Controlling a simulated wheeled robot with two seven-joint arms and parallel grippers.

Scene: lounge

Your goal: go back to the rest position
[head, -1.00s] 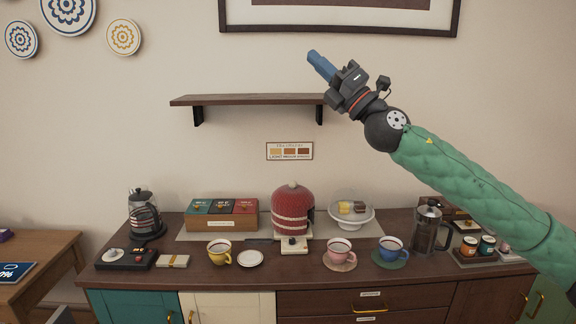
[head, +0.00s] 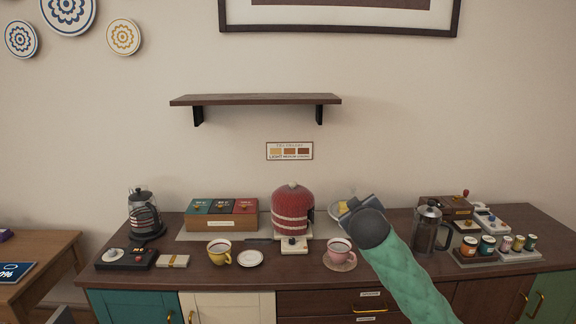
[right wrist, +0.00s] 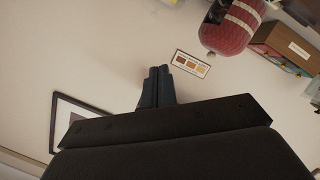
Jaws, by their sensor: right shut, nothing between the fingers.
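My right arm comes in from the lower right in the head view. Its dark wrist covers the cake stand and the blue cup's place, and its fingers are hidden there. In the right wrist view my right gripper (right wrist: 157,75) is shut with its blue fingertips together and nothing between them. Beyond the fingertips that view shows bare wall, the small colour-swatch card (right wrist: 190,64) and the red knitted cosy (right wrist: 228,26). My left gripper is not in the head view.
The wooden counter (head: 220,280) holds a red cosy (head: 291,210), a yellow cup (head: 219,251), a pink cup (head: 339,250), a glass kettle (head: 144,215), a box of packets (head: 221,222) and a French press (head: 428,228). A bare shelf (head: 255,100) hangs above. The space before the wall is clear.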

